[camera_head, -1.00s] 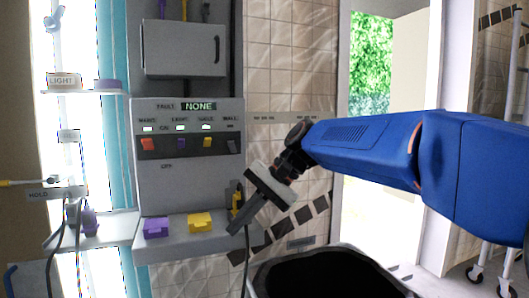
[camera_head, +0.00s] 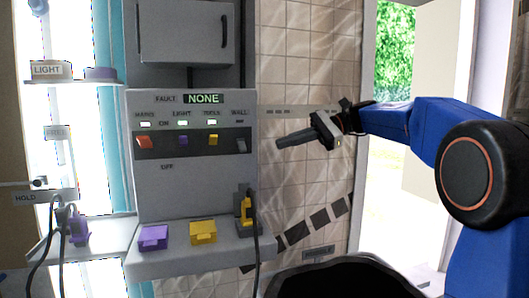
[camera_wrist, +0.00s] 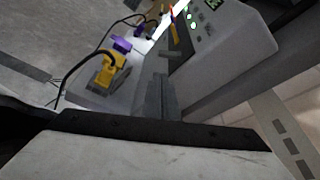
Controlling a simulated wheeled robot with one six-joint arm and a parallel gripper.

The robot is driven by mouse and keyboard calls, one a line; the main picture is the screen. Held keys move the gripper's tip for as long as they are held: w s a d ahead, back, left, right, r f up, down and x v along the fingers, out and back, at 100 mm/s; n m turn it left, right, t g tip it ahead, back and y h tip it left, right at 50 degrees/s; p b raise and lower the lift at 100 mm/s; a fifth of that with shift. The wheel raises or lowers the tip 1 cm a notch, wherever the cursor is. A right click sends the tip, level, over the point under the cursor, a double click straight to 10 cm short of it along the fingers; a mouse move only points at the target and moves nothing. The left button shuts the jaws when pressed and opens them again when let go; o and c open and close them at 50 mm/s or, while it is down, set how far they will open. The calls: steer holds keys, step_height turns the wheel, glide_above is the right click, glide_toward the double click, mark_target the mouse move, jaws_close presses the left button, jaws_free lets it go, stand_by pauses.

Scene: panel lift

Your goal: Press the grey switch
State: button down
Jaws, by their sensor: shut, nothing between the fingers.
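The grey switch (camera_head: 241,146) is at the right end of the switch row on the grey panel (camera_head: 190,185), under the label WALL. The lamp above it looks dark. The red (camera_head: 143,142), purple (camera_head: 183,140) and yellow (camera_head: 213,140) switches stand to its left under lit green lamps. My gripper (camera_head: 279,143) is shut and empty. It points left at about the height of the grey switch, to its right in the picture, with a gap visible. In the wrist view the shut fingers (camera_wrist: 164,92) point toward the panel; I cannot make out the grey switch there.
Below the panel is a shelf with a purple block (camera_head: 153,237) and a yellow block (camera_head: 203,232). A yellow plug (camera_head: 246,211) with a black cable stands at its right end. A grey cabinet (camera_head: 185,32) hangs above. The tiled wall (camera_head: 300,80) is right of the panel.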

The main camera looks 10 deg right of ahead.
mark_target(254, 152)
stand_by(0.3)
steer(key=x, duration=1)
steer(key=shift+w, duration=0.1)
